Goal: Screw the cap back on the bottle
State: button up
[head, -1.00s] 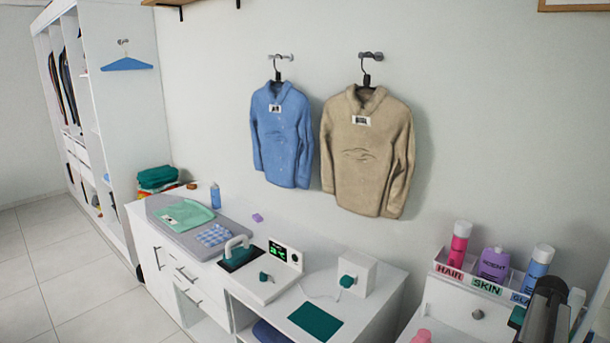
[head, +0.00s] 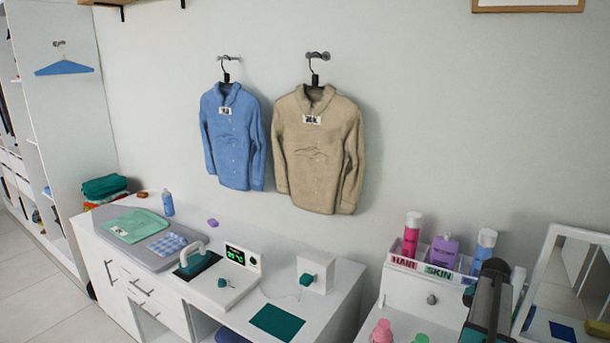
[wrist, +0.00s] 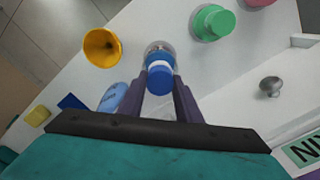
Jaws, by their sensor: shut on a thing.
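In the wrist view, my gripper (wrist: 160,85) has its two dark purple fingers shut on a blue cap (wrist: 160,82) with a white ring at its far edge. A clear, greyish bottle (wrist: 157,49) shows just beyond the cap, partly hidden by it. I cannot tell whether the cap touches the bottle's neck or is apart from it. A light blue rounded thing (wrist: 112,98) lies left of the fingers, partly covered. In the head view, my arm is at the lower right; the gripper's tips, the cap and the bottle are out of sight.
A yellow funnel (wrist: 102,47) stands left of the bottle and a green-topped container (wrist: 213,23) right of it. A knob (wrist: 270,86) is at the right. A rack (head: 402,262) with several bottles stands behind my arm, and a mirror (head: 570,285) to its right.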

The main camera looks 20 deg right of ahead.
jog(key=m, duration=0.4)
jog(key=shift+m, duration=2.1)
jog(key=o, duration=1.2)
jog(key=shift+n, duration=0.3)
jog(key=shift+c, duration=0.4)
